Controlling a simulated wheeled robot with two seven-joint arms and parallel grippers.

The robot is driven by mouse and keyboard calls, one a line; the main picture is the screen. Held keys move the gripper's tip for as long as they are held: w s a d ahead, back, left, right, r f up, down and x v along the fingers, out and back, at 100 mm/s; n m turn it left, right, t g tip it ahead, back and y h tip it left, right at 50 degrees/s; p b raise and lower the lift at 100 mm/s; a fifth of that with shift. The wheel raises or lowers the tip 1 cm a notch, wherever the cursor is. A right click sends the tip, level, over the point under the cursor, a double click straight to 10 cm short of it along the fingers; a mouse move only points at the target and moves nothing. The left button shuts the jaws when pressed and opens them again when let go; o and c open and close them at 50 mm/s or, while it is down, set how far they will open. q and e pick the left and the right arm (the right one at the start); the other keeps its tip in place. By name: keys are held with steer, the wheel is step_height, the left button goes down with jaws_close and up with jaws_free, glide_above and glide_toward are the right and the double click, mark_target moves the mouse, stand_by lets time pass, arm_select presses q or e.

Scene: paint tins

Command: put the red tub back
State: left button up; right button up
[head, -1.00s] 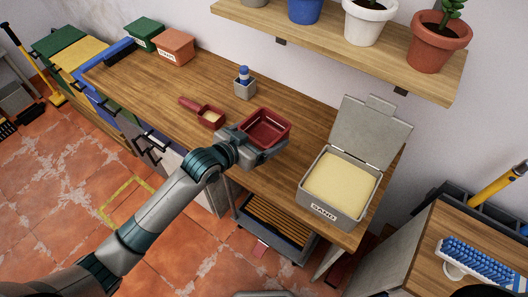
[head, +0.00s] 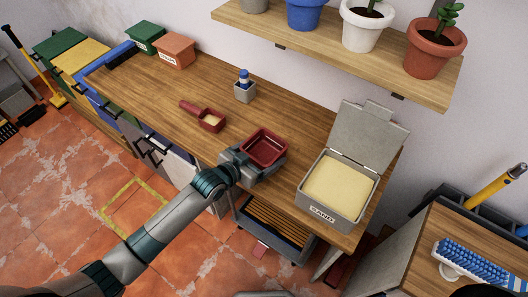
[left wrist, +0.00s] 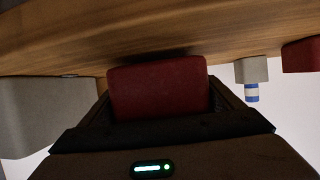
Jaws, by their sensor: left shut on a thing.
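The red tub (head: 263,149) is an open, square dark-red container at the front part of the wooden workbench, left of the sand box. My left gripper (head: 256,163) is shut on the tub from the front side. In the left wrist view the tub (left wrist: 158,88) sits between the two dark fingers, close to the wooden bench top. I cannot tell whether its base touches the bench. The inside of the tub looks empty. My right gripper is not in view.
An open grey box of sand (head: 339,187) stands right of the tub. A red scoop (head: 205,117) and a small grey holder with a blue-and-white item (head: 244,88) lie behind left. Bare bench (head: 165,95) stretches left. A shelf with potted plants (head: 368,24) hangs above.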

arm_select(q)
steer(key=shift+f, duration=0.3)
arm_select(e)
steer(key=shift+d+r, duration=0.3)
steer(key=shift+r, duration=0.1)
arm_select(q)
steer(key=shift+f, duration=0.15)
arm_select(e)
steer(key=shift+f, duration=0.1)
arm_select(q)
steer(key=o, duration=0.9)
steer(key=shift+o, duration=0.2)
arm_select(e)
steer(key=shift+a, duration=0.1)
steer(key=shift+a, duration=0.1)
